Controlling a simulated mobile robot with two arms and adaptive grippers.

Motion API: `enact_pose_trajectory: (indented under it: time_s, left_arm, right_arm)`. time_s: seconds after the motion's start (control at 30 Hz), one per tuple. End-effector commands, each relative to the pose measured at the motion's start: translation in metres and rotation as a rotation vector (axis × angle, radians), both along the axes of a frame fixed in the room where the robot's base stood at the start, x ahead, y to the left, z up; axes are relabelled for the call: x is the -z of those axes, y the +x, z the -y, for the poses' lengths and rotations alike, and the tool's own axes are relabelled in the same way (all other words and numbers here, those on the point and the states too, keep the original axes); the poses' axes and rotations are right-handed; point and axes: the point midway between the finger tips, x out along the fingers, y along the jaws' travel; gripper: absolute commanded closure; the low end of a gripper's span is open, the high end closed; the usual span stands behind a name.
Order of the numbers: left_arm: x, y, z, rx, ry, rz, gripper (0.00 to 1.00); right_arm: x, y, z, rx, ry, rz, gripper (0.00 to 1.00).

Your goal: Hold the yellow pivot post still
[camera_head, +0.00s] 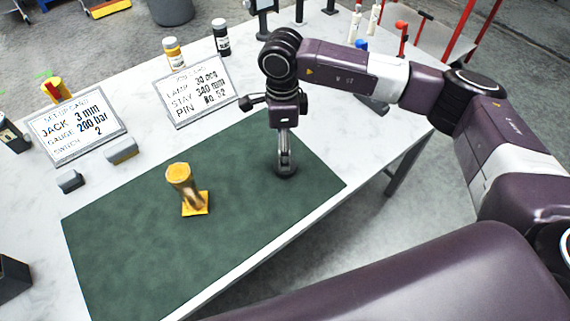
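My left gripper is not in view.
Two cards, one with JACK (76,128) and one with STAY (198,93), stand behind the mat. Small grey blocks (121,151) sit by its back-left edge. The mat around the post is clear.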

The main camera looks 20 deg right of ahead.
Motion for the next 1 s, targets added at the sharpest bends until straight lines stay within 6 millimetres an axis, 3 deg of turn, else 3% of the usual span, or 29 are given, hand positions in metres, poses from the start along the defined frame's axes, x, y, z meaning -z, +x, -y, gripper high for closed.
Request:
enact_pose_trajectory:
  time_s: [0.1, 0.4, 0.6, 0.73, 1.0]
  left_arm:
    - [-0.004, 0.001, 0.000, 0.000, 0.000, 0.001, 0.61]
    - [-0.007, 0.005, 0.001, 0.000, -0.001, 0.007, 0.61]
    - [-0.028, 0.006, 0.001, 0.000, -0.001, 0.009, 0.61]
    - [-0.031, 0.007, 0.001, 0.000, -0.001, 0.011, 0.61]
    - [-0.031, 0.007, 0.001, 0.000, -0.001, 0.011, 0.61]
  right_arm:
    - [0.009, -0.001, 0.000, -0.001, 0.000, -0.002, 0.36]
    - [0.013, -0.001, 0.000, -0.001, 0.001, -0.002, 0.36]
    - [0.037, -0.006, 0.004, 0.001, 0.000, -0.006, 0.36]
    - [0.055, -0.006, 0.003, 0.000, 0.001, -0.004, 0.36]
    - [0.063, -0.004, 0.003, -0.001, 0.002, 0.000, 0.36]
